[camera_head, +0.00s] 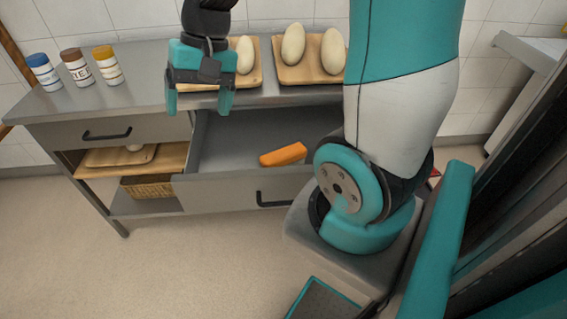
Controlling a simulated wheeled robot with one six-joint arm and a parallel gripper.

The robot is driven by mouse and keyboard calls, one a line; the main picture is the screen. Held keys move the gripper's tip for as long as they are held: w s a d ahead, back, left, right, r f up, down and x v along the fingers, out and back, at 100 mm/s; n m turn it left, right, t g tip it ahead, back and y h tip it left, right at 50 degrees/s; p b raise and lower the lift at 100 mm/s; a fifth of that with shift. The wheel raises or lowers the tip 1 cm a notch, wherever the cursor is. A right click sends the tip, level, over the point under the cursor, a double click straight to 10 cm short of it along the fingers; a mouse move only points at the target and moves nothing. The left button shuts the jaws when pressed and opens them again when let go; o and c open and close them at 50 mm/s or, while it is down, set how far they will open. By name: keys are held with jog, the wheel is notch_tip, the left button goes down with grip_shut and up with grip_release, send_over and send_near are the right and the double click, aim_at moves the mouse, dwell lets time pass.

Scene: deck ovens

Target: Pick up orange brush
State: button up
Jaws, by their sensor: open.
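The orange brush (283,154) lies in the open drawer (225,150) of the metal table, near the drawer's front. Only an orange, elongated block-like part of it shows. My gripper (199,108) is open and empty, with its teal fingers pointing down. In the picture it is up and to the left of the brush, by the table's front edge and the drawer's back left part. The gap between gripper and brush is clear. My arm's base hides the right end of the drawer.
Wooden boards with pale dough pieces (293,44) stand on the tabletop behind my gripper. Three jars (76,66) stand at the left. A closed drawer (107,132) and a shelf with a basket (151,187) are at lower left. The floor in front is clear.

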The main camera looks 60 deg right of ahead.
jog(key=w+d+f+m+b, duration=0.1)
jog(key=d+f+m, duration=0.25)
jog(key=d, duration=0.25)
jog(key=w+d+f+m, duration=0.1)
jog(key=d+f+m, duration=0.1)
jog(key=d+m, duration=0.4)
jog(key=m+t+b, duration=0.1)
jog(key=m+b, duration=0.1)
jog(key=m, duration=0.7)
send_near(286, 151)
jog(key=shift+n, duration=0.25)
jog(key=x, duration=0.5)
jog(key=shift+w+d+f, duration=0.1)
jog(key=shift+d+f, duration=0.05)
jog(key=shift+f, duration=0.25)
jog(key=shift+a+x, duration=0.15)
jog(key=shift+x, duration=1.4)
jog(key=shift+a+x, duration=0.15)
jog(key=shift+x, duration=1.4)
jog(key=shift+r, duration=0.1)
jog(key=shift+c, duration=0.5)
jog(key=c, duration=1)
jog(key=shift+c, duration=0.2)
notch_tip(286, 151, up, 20)
jog(key=p, duration=0.1)
jog(key=shift+p, duration=0.35)
